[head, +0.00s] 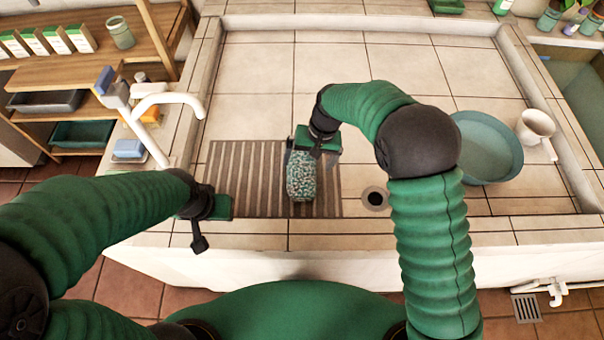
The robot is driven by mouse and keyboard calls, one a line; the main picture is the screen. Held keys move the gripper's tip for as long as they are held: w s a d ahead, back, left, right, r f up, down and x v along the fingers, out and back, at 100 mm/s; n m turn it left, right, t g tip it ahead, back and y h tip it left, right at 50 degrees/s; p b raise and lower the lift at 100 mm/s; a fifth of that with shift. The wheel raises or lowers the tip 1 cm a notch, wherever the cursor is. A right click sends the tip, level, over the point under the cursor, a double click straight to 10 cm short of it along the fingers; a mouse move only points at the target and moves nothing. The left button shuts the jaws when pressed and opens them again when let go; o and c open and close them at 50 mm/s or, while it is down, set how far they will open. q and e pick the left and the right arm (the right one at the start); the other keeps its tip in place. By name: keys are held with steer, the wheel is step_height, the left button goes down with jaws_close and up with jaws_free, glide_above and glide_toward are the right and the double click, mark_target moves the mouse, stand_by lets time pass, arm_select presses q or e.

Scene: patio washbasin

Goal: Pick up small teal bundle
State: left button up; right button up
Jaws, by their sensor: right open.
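The small teal bundle (301,184) is a speckled teal and white roll. It lies lengthwise on the brown slatted mat (235,165) in the basin. My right gripper (304,160) is at the bundle's far end, pointing down, with its fingers open. One finger shows on each side of that end; I cannot tell whether they touch it. My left gripper (200,238) is over the basin's front left edge, to the left of the bundle. Its fingers are too unclear to judge.
A round teal tub (486,150) and a white mug (536,128) stand at the right. A drain hole (375,198) lies right of the mat. A white tap (165,100) rises at the left rim. The tiled floor behind the mat is clear.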

mark_target(303, 167)
steer(key=x, duration=0.5)
steer(key=shift+a+r, duration=0.15)
steer(key=shift+a, duration=0.2)
steer(key=shift+w, duration=0.15)
steer(key=shift+d, duration=0.15)
steer(key=c, duration=1.6)
steer(key=shift+c, duration=0.2)
steer(key=v, duration=0.3)
steer(key=a+v, duration=0.1)
steer(key=v, duration=0.2)
steer(key=a+v, duration=0.1)
steer(key=v, duration=0.2)
steer(key=shift+r, duration=0.6)
